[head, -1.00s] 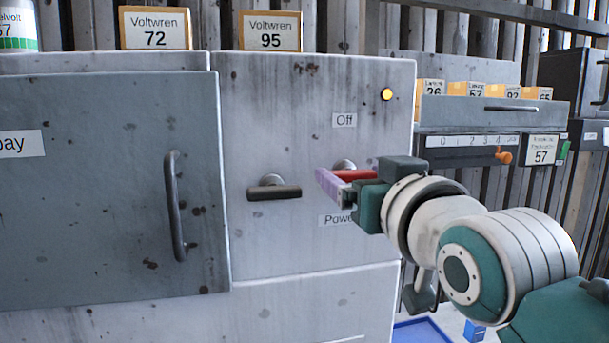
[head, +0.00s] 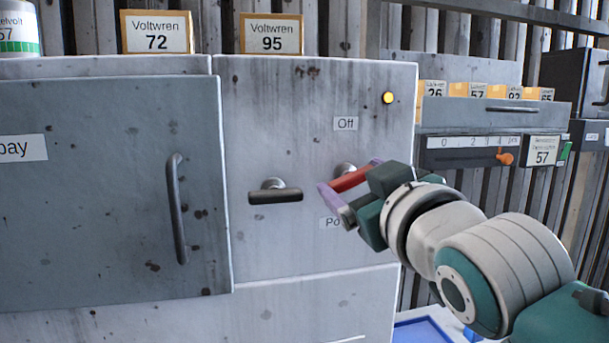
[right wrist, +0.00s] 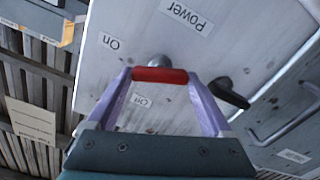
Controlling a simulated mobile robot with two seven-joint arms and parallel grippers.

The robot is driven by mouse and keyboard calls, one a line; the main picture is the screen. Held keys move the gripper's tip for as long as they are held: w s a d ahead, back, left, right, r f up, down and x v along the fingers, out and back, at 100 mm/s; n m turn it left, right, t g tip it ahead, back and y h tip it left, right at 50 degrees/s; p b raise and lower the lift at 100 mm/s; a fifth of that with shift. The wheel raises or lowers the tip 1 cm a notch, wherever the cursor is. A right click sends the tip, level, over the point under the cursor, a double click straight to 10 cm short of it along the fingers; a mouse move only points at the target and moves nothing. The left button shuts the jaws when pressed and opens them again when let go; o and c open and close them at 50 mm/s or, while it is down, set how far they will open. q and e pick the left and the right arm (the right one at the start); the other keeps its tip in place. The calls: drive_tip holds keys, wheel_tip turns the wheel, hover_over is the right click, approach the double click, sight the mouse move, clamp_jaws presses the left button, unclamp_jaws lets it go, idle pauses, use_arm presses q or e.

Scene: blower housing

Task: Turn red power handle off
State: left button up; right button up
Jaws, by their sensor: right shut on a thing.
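The red power handle (head: 350,179) is a short bar on a round mount on the grey cabinet front. It is tilted in the head view, right end higher than left. My right gripper (head: 349,177) is shut on it, with a pale purple finger at each end. The right wrist view shows the red bar (right wrist: 160,75) between the fingertips of the right gripper (right wrist: 160,77). An "Off" label (head: 345,123) is above the handle. The "Power" label (head: 330,222) below is partly hidden by my gripper. My left gripper is not in view.
A dark handle (head: 275,196) is mounted just left of the red one. A door with a vertical pull (head: 176,208) is farther left. A yellow lamp (head: 388,97) is at the panel's upper right. A drawer unit with an orange slider (head: 505,158) stands right.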

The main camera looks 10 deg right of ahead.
drive_tip(key=n, duration=0.3)
drive_tip(key=shift+n, duration=0.4)
drive_tip(key=n, duration=0.3)
drive_tip(key=shift+a+n+p, duration=0.1)
drive_tip(key=shift+n+p, duration=0.2)
drive_tip(key=shift+p, duration=0.1)
drive_tip(key=n, duration=0.6)
drive_tip(key=shift+f+p, duration=0.15)
drive_tip(key=shift+p, duration=0.2)
drive_tip(key=o, duration=1.1)
drive_tip(key=shift+o, duration=0.2)
